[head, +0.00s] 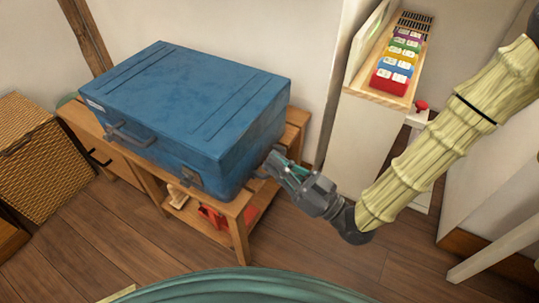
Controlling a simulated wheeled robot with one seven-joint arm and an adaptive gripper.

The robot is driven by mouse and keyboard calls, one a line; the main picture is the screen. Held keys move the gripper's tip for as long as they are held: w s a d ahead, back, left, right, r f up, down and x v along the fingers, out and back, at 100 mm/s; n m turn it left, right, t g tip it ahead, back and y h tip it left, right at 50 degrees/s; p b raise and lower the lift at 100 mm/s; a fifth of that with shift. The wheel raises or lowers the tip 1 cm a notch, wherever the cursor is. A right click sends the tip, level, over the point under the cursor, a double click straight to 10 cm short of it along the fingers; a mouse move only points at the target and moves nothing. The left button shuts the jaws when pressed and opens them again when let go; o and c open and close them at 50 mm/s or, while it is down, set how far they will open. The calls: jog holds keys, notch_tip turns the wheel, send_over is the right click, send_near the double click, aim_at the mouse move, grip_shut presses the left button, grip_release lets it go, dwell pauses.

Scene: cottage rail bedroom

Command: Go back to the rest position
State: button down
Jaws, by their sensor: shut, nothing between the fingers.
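My gripper (272,165) is at the end of my arm, which reaches in from the right. The gripper is shut and empty. Its fingertips are close to the lower right side of a blue suitcase (190,95); I cannot tell whether they touch it. The suitcase lies flat and closed, with a dark handle (130,133) and a latch (192,178) on its front side.
The suitcase rests on a wooden bench (241,205) with red and pale items on its lower shelf. A wicker box (40,150) stands left. A narrow white cabinet (365,140) behind my arm holds a tray of colourful boxes (398,60). Bare floor (110,235) shows in front.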

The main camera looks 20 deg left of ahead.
jog(key=shift+d, duration=0.2)
jog(key=w+d+f+m+t+h, duration=0.15)
jog(key=d+f+m+h, duration=0.35)
jog(key=f, duration=0.7)
jog(key=w+d+f+m+t+h, duration=0.1)
jog(key=d+f+m+t+h, duration=0.15)
jog(key=d+f+h, duration=0.65)
jog(key=s+d+f+m+g+h, duration=0.2)
jog(key=s+d+f+m+h, duration=0.1)
jog(key=s+d+f, duration=0.45)
jog(key=s+d+f+m+g+h, duration=0.2)
jog(key=s+d+f+m+g, duration=0.15)
jog(key=d+f, duration=0.6)
jog(key=s+d+f+m+g+h, duration=0.1)
jog(key=s+d+m+g+h, duration=0.15)
jog(key=s+d, duration=0.55)
notch_tip(320, 180, up, 26)
jog(key=t+p, duration=0.1)
jog(key=p, duration=2.5)
jog(key=shift+w+n, duration=0.45)
